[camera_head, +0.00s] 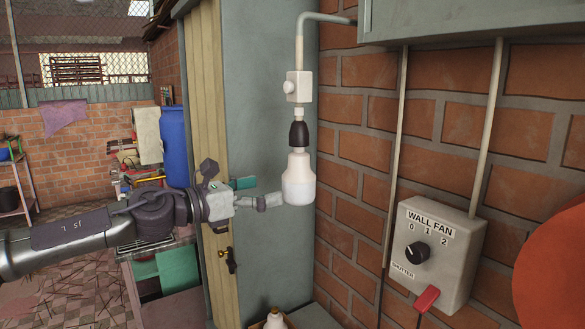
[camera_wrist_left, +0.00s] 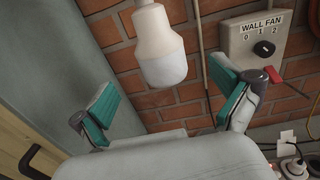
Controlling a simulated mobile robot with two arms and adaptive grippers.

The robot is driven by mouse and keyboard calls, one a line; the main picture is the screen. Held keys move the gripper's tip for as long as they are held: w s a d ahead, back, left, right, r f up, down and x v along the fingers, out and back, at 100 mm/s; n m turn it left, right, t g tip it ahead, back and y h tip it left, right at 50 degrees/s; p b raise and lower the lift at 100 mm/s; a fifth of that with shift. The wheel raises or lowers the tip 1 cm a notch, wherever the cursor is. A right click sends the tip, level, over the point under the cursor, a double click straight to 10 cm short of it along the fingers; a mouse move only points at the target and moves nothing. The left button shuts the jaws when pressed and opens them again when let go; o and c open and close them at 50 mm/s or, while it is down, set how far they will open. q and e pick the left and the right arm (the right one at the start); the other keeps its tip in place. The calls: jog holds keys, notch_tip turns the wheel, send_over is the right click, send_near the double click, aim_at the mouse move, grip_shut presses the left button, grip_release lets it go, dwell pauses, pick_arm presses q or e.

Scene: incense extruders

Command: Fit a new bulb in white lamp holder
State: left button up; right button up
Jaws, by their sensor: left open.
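A white bulb (camera_head: 298,181) hangs base up under a dark lamp holder (camera_head: 298,134) with a white upper end. The bulb's lower part also shows in the left wrist view (camera_wrist_left: 160,45). My left gripper (camera_head: 258,193) is open and empty, just left of the bulb's lower end in the head view. In the left wrist view its two teal-padded fingers (camera_wrist_left: 168,97) stand wide apart, with the bulb's lower end showing between them. I cannot tell if a finger touches the bulb. Another white, bulb-like thing (camera_head: 275,320) shows partly at the bottom edge. My right gripper is not in view.
A white switch box (camera_head: 298,86) sits above the holder on a pipe. The grey wall fan box (camera_head: 437,252) with a black knob and red lever is on the brick wall. A large red shape (camera_head: 553,265) is at the right edge. A blue barrel (camera_head: 174,147) stands behind my arm.

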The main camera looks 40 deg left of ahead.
aim_at(284, 182)
pick_arm(q)
jog(key=p+x, duration=0.4)
jog(key=x, duration=0.1)
jog(key=p+x, duration=0.2)
jog(key=shift+w+r, duration=0.15)
jog(key=shift+r, duration=0.1)
jog(key=shift+w+d+f+p, duration=0.2)
jog(key=shift+w+d+p, duration=0.1)
jog(key=shift+w, duration=0.2)
jog(key=c, duration=1.2)
jog(key=shift+n+y+p, duration=0.4)
jog(key=shift+y+p, duration=0.2)
jog(key=shift+p, duration=0.4)
jog(key=shift+c, duration=0.2)
jog(key=shift+t, duration=0.3)
jog(key=shift+n+y+p, duration=0.4)
jog(key=shift+y+p, duration=0.2)
jog(key=shift+p, duration=0.4)
